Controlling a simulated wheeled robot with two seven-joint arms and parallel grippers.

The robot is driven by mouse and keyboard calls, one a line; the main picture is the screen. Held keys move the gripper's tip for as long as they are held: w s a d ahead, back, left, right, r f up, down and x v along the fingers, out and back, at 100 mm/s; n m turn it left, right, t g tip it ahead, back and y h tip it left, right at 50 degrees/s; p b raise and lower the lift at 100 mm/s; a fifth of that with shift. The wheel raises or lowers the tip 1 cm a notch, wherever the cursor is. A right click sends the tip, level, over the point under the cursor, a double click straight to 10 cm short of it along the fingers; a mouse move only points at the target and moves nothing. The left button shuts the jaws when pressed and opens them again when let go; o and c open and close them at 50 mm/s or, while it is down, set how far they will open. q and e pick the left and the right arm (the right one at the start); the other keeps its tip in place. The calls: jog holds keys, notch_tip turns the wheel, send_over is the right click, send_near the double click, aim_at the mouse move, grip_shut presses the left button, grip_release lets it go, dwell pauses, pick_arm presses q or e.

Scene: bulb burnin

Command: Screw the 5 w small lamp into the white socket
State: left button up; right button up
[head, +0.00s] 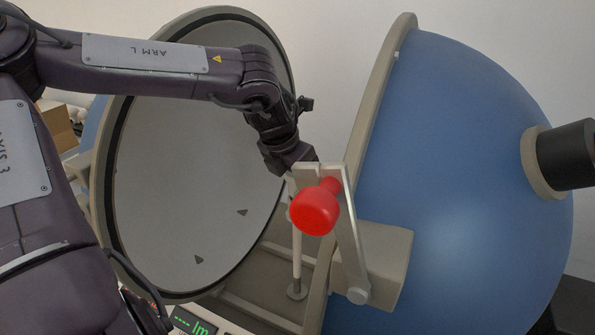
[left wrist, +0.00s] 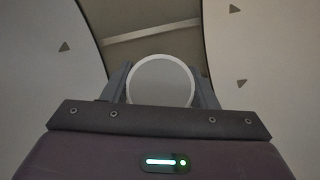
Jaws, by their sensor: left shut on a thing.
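My left gripper (head: 301,168) reaches down between the open halves of a large sphere. In the left wrist view its fingers (left wrist: 160,88) are shut on a round grey thing with a pale rim (left wrist: 159,80), seen end-on. It looks like the small lamp, but no wattage mark is readable. In the head view the bracket and the red bulb hide most of the fingertips. A thin pale post (head: 297,255) stands below the gripper. I cannot make out the white socket or whether the lamp touches it. My right gripper is not in view.
A red bulb-shaped thing (head: 314,211) shows in front of a hinged pale bracket (head: 350,240). The blue half-sphere (head: 460,170) is close on the right; the grey-lined half (head: 180,190) is on the left. A green-lit display (head: 192,322) sits at the bottom.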

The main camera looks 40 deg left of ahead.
pick_arm(q)
jog(key=m+h+p, duration=0.1)
jog(key=m, duration=0.2)
jog(key=m+h+p, duration=0.1)
jog(key=m, duration=0.1)
jog(key=shift+m+g, duration=0.4)
jog(key=m, duration=0.2)
jog(key=m+g+h+p, duration=0.1)
jog(key=m, duration=0.1)
jog(key=shift+m+h, duration=0.3)
jog(key=shift+m, duration=0.1)
jog(key=m+g+p, duration=0.1)
jog(key=m, duration=0.2)
jog(key=shift+s+f+m+h, duration=0.1)
jog(key=shift+m+h, duration=0.2)
jog(key=m+g, duration=0.2)
jog(key=m, duration=0.2)
jog(key=shift+d, duration=0.1)
jog(key=o, duration=0.9)
jog(key=shift+c, duration=0.2)
